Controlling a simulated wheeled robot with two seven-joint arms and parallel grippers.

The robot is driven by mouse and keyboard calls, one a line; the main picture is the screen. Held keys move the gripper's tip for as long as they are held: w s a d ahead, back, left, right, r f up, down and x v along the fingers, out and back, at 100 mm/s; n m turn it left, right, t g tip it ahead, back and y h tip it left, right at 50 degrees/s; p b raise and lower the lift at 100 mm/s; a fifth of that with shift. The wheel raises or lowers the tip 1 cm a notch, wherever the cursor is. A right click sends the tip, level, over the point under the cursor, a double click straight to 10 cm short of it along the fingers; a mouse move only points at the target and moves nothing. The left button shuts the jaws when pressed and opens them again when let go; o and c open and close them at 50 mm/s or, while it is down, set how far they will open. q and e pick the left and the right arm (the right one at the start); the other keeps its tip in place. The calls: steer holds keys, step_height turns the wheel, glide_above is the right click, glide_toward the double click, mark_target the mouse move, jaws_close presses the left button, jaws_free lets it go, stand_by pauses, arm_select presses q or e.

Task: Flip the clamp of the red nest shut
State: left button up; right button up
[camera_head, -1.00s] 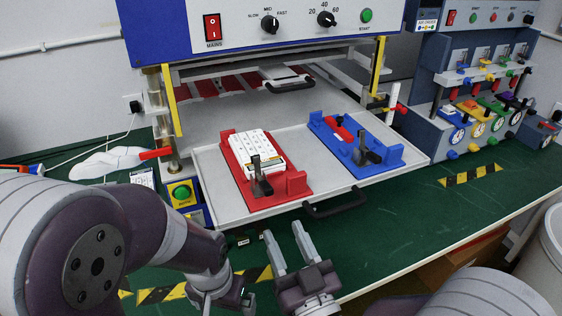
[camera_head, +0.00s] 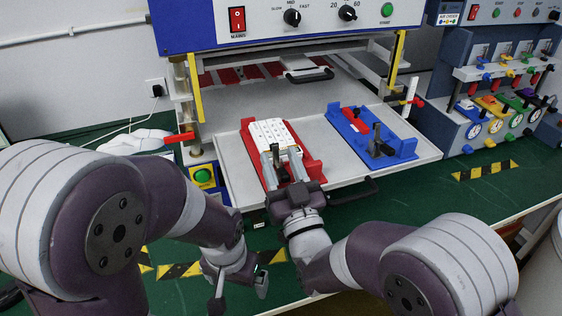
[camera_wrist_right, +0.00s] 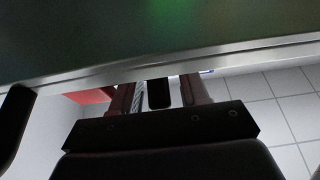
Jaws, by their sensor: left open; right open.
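The red nest (camera_head: 312,166) sits on the left part of the grey tray, with a white keypad (camera_head: 268,132) lying in it. Its black clamp (camera_head: 276,156) stands upright at the near end of the keypad. My right gripper (camera_head: 283,160) is open over the near end of the nest, its fingers reaching around or just beside the clamp. In the right wrist view a dark upright piece (camera_wrist_right: 159,93), probably the clamp lever, shows between the fingers. My left gripper (camera_head: 240,284) is open and empty, low over the green bench, apart from the nest.
The blue nest (camera_head: 400,147) with its own black clamp stands right of the red one on the tray (camera_head: 235,172). The tray's black handle (camera_head: 356,191) sticks out in front. The blue-and-white machine (camera_head: 330,30) overhangs behind. Green bench is free at the right front.

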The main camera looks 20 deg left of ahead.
mark_target(275, 144)
steer(key=shift+s, duration=0.1)
jaws_close()
steer(key=shift+r+p, duration=0.25)
steer(key=shift+p, duration=0.25)
steer(key=g+h+p, duration=0.2)
steer(key=p, duration=0.4)
steer(key=w+a+r+g+h+p, duration=0.1)
steer(key=g+h+p, duration=0.1)
steer(key=p, duration=0.4)
steer(key=w+r+g+h+p, duration=0.1)
steer(key=g+p, duration=0.3)
steer(key=p, duration=0.2)
steer(key=shift+w+a+h, duration=0.2)
steer(key=shift+a+h, duration=0.05)
steer(key=shift+h, duration=0.15)
steer(key=g+h+p, duration=0.1)
steer(key=p, duration=0.4)
steer(key=g+h+p, duration=0.1)
steer(key=g+p, duration=0.1)
steer(key=p, duration=0.4)
steer(key=w+f+g+p, duration=0.1)
steer(key=p, duration=0.5)
steer(key=shift+w+a+g+h, duration=0.1)
steer(key=shift+a+g+h, duration=0.3)
steer(key=shift+f+p, duration=0.35)
steer(key=shift+p, duration=0.3)
jaws_free()
steer(key=shift+w+a, duration=0.1)
